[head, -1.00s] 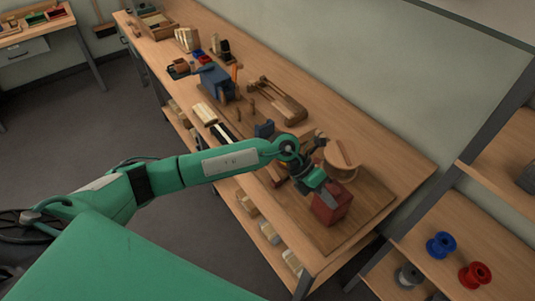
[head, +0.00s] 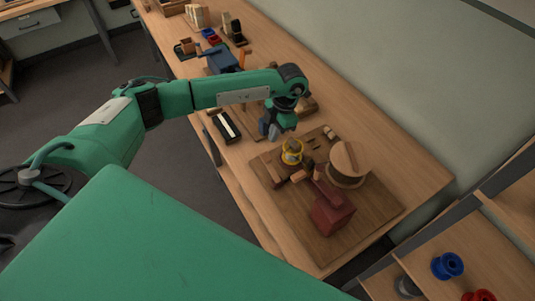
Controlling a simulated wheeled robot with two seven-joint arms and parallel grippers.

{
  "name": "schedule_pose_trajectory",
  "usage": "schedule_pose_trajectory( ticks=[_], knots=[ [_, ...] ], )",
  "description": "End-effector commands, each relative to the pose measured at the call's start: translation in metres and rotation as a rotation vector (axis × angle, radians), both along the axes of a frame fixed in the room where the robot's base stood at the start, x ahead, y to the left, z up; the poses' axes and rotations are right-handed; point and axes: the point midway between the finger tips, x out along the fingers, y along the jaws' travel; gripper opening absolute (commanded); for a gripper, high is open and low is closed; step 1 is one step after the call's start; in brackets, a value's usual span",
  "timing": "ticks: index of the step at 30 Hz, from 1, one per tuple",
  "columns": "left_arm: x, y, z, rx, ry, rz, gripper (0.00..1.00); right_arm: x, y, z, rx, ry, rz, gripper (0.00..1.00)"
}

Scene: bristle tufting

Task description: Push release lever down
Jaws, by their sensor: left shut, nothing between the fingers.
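My left gripper (head: 272,132) is in the head view, pointing down above the bench, beyond and to the left of a dark red device on a wooden board (head: 355,215). Its fingers are shut and hold nothing. The device has a red block (head: 331,213), a red arm reaching back from it, and a yellow ring-like part (head: 292,152) on the side toward the gripper. The gripper is apart from these parts. I cannot tell which part is the release lever. My right gripper is not in view.
A round wooden drum (head: 348,163) stands beside the red device. A dark tray with a pale strip (head: 226,127) and a blue machine (head: 222,60) lie farther back. Blue (head: 447,265) and red (head: 479,296) spools sit on the shelf at lower right.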

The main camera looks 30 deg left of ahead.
Motion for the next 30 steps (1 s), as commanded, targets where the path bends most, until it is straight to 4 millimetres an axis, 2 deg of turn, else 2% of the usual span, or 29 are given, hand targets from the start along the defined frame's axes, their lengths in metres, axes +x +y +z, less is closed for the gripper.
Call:
schedule_pose_trajectory(
  ticks=[4,11,24,30],
  knots=[
    [0.000,0.000,0.000,-0.001,0.000,0.000,0.00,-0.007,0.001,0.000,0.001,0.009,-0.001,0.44],
    [-0.002,0.000,-0.008,-0.003,0.002,0.000,0.00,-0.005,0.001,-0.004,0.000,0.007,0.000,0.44],
    [-0.012,0.007,-0.058,-0.004,0.000,0.001,0.00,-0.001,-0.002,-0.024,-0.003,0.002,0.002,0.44],
    [-0.015,0.009,-0.068,-0.003,0.001,0.000,0.00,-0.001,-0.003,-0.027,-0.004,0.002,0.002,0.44]
  ],
)
